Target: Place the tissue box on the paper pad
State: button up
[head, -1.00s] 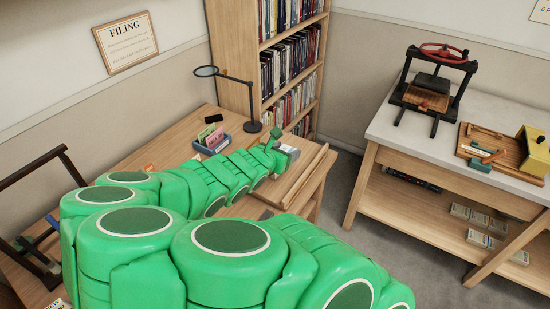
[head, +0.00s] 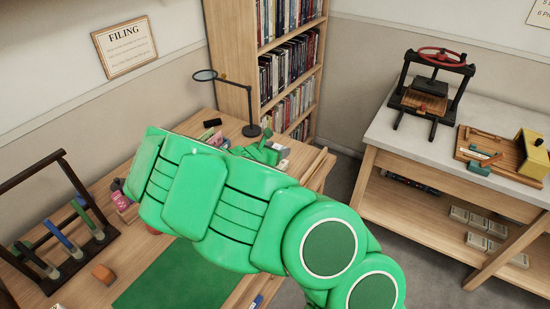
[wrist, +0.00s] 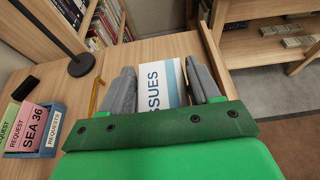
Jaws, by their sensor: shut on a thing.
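The tissue box (wrist: 165,84), white and blue with the letters "ISSUES" showing, sits between the two grey fingers of my gripper (wrist: 160,68) in the wrist view. The fingers are shut on its sides. In the head view my gripper (head: 278,150) is over the right part of the wooden desk, mostly hidden behind my green arm. I cannot tell whether the box touches the desk. I cannot pick out the paper pad in either view; my arm covers much of the desk.
A blue tray of request cards (wrist: 34,132) is left of my gripper, with a black lamp (wrist: 80,62) beyond. A green mat (head: 178,276) and a dark rack (head: 75,240) are on the desk's near left. A separate bench (head: 400,135) stands to the right.

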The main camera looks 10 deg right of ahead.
jog(key=shift+w+d+f, duration=0.1)
jog(key=shift+w+f, duration=0.5)
jog(key=shift+f, duration=0.2)
jog(key=shift+w+f, duration=0.6)
jog(key=shift+f, duration=1.55)
jog(key=shift+f, duration=0.1)
jog(key=o, duration=1)
jog(key=shift+v, duration=6.1)
